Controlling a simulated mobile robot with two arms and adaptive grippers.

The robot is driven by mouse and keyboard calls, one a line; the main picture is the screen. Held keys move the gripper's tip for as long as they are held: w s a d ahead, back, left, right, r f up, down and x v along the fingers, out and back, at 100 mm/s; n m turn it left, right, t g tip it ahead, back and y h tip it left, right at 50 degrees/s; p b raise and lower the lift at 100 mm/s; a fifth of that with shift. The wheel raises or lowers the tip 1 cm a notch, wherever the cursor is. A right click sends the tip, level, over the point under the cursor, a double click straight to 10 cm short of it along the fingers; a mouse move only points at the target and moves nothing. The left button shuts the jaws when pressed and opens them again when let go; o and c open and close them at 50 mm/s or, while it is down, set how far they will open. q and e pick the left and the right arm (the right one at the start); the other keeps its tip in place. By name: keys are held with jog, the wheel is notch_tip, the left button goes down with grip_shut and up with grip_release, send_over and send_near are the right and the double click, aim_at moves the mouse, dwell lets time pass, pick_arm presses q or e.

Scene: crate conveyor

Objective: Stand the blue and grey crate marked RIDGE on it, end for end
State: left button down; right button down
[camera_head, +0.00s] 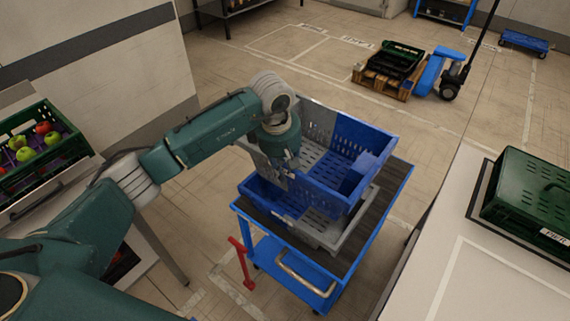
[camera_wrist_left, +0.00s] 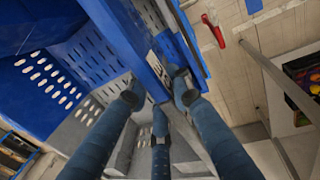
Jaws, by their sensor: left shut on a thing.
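A blue and grey crate (camera_head: 361,137), grey at left and blue at right, is the upper of two crates over a blue trolley (camera_head: 268,249). Below it is another crate (camera_head: 262,194), blue at left and grey at right, so their colours are reversed. The upper crate looks slightly askew; I cannot tell whether it rests on the lower one. My left gripper (camera_head: 283,160) is at the upper crate's near left side. In the left wrist view its fingers (camera_wrist_left: 158,98) close on a crate wall. No RIDGE marking is readable. My right gripper is out of view.
A green crate of apples (camera_head: 40,145) stands at left. A closed green crate (camera_head: 530,195) is on the white table at right. A red handle (camera_head: 241,262) stands by the trolley. A pallet with a dark crate (camera_head: 395,63) and a blue pallet truck are behind. Floor around is mostly clear.

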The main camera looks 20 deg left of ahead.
pick_arm(q)
jog(key=shift+w+f+b, duration=0.1)
jog(key=shift+f+b, duration=0.7)
jog(key=shift+f, duration=0.75)
jog(key=shift+f+b, duration=0.85)
jog(key=shift+f, duration=1)
jog(key=shift+f+b, duration=1.15)
jog(key=shift+f, duration=0.2)
jog(key=c, duration=1.5)
grip_release()
jog(key=shift+o, duration=0.2)
send_near(286, 190)
jog(key=s+r, duration=0.2)
jog(key=r, duration=0.1)
jog(key=shift+r, duration=0.25)
